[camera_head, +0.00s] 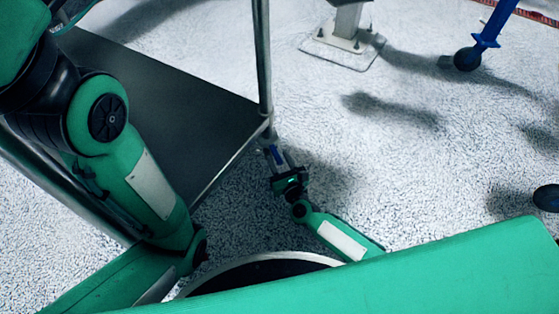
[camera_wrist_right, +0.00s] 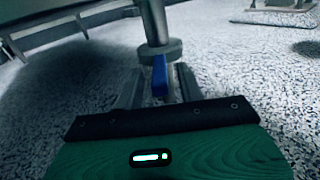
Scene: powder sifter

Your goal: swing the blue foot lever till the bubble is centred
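The blue foot lever (camera_wrist_right: 159,76) sticks out from under the round foot collar (camera_wrist_right: 161,50) of a metal leg. In the head view the lever (camera_head: 277,153) is a small blue patch at the bottom of the leg (camera_head: 263,60). My right gripper (camera_head: 276,158) is low by the floor at this leg. In the right wrist view its two fingers (camera_wrist_right: 158,86) stand apart, one on each side of the lever, with a visible gap on both sides. My left gripper is not in view. No bubble is visible in either view.
A dark shelf (camera_head: 165,95) with a metal edge lies left of the leg. A bolted base plate (camera_head: 342,47) stands at the back. A blue leg with a dark castor (camera_head: 468,59) is at the upper right.

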